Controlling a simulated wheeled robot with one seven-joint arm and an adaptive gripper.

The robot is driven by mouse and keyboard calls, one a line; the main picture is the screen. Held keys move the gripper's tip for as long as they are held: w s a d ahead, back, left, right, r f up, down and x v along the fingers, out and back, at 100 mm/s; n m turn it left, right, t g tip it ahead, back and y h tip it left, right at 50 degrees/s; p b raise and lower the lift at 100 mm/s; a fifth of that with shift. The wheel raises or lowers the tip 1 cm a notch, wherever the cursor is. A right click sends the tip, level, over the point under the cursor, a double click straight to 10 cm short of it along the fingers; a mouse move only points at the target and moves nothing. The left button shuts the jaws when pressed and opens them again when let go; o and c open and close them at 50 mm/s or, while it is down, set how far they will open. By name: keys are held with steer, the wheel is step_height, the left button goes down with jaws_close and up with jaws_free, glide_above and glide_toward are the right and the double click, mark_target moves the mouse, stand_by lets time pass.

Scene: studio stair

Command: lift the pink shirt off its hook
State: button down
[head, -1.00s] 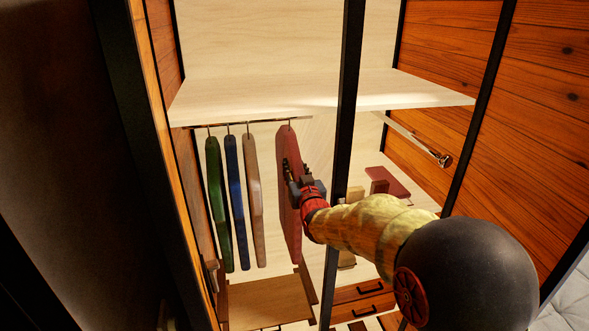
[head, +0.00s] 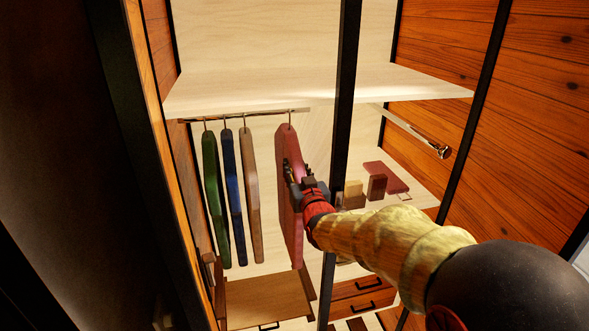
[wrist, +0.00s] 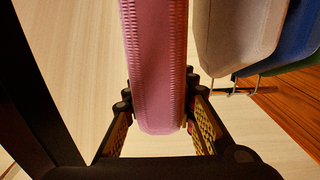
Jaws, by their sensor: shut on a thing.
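The pink shirt (head: 290,215) hangs from its hook at the right end of the rail (head: 245,116) in the head view. It hangs roughly upright, and its hook top meets the rail there; I cannot tell whether it touches. My gripper (head: 298,183) is shut on the shirt's right edge, a bit above mid-height. In the wrist view the shirt (wrist: 155,65) runs between the two fingers of my gripper (wrist: 158,112). The exact finger contact is partly hidden in the head view.
Green (head: 211,195), blue (head: 233,200) and beige (head: 250,195) garments hang to the left, with a gap before the pink shirt. A black post (head: 343,130) stands just right of it. A shelf (head: 300,92) lies above the rail. Small blocks (head: 376,187) sit on a shelf at right.

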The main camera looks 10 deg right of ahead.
steer(key=s+b, duration=0.2)
steer(key=s, duration=0.3)
steer(key=shift+s+r, duration=0.1)
steer(key=shift+s, duration=0.25)
stand_by(0.6)
